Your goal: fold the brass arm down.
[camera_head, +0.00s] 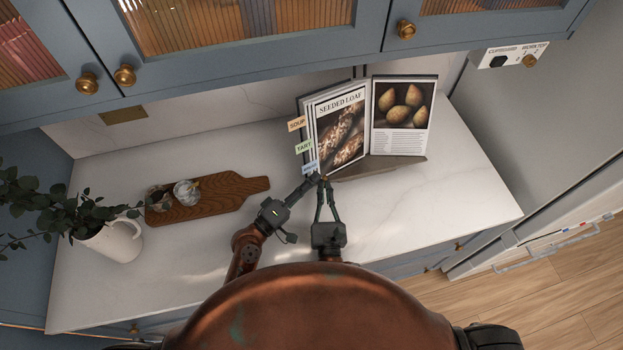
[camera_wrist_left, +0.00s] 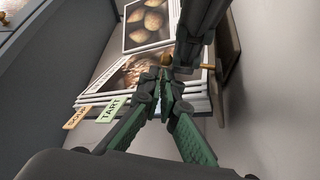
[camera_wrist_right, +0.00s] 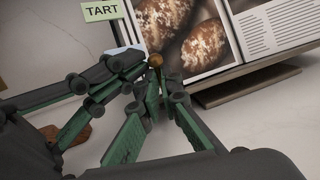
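The brass arm shows only in part, at the lower front of the open cookbook. Its round knob (camera_wrist_right: 155,60) is just beyond my right fingertips, and it also shows in the left wrist view (camera_wrist_left: 166,59). A short brass piece (camera_wrist_left: 207,66) sticks out on the other side of my right gripper. My right gripper (camera_head: 326,184) has its fingertips drawn together around the thin brass arm; much of it is hidden by the fingers. My left gripper (camera_head: 316,180) comes in from the left, fingertips together, close beside the knob. Whether it touches the knob I cannot tell.
The cookbook (camera_head: 338,130) stands open on a dark stand (camera_head: 385,168), with paper tabs at its left. A wooden board (camera_head: 215,197) with garlic and a white jug (camera_head: 113,240) are to the left. Cupboards hang above. The right worktop is clear.

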